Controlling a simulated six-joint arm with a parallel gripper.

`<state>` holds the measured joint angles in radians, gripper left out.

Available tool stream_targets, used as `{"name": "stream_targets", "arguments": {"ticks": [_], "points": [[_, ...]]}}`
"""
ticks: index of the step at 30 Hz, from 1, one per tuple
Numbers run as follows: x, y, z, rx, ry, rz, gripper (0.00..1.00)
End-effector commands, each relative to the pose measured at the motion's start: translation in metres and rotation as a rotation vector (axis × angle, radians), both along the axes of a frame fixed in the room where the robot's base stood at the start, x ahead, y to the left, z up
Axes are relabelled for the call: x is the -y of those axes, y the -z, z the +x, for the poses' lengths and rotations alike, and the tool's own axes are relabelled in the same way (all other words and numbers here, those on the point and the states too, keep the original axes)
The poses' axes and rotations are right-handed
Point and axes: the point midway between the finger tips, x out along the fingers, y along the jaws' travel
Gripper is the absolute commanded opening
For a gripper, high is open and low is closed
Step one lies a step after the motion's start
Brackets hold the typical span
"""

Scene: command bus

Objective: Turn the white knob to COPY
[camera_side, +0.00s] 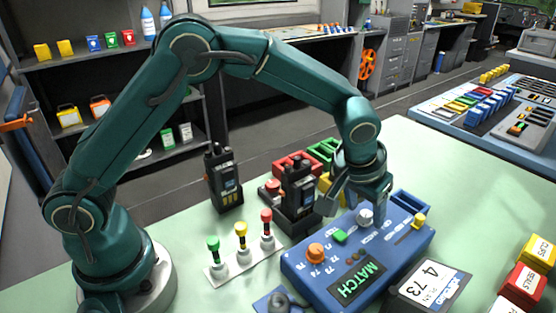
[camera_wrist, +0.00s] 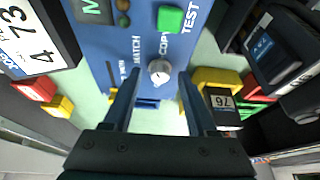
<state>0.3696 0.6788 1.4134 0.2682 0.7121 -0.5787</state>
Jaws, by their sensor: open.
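The white knob (camera_side: 364,216) stands on the blue control panel (camera_side: 318,290), near its back edge. In the wrist view the white knob (camera_wrist: 159,71) sits just beyond the fingers, with the COPY label above it and another label to its left. A small mark shows on the knob, but I cannot tell which label it points to. My gripper (camera_side: 358,204) is over the back of the panel, pointing down. Its fingers (camera_wrist: 159,80) are apart and empty, one on each side of the knob's line; I see no contact.
A green TEST button (camera_side: 340,236), an orange knob (camera_side: 315,253) and a yellow slider (camera_side: 418,221) are on the panel. A black radio (camera_side: 298,195) stands close to my gripper's left. A 4 73 card (camera_side: 430,287) lies right of the panel.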

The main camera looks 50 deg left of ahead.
Motion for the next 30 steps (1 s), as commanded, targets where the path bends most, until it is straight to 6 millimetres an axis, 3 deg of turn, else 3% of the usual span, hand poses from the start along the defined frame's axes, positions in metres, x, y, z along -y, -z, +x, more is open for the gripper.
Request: {"name": "stream_targets", "arguments": {"ticks": [5, 9, 10, 20, 30], "points": [[-0.0001, 0.0000, 0.0001, 0.000, 0.000, 0.000, 0.58], [-0.0001, -0.0001, 0.0001, 0.000, 0.000, 0.000, 0.08], [-0.0001, -0.0001, 0.0000, 0.000, 0.000, 0.000, 0.00], [-0.0008, -0.0003, -0.0005, -0.002, 0.028, 0.000, 0.00], [-0.0035, -0.0003, -0.0006, -0.002, 0.225, -0.001, 0.00]]}}
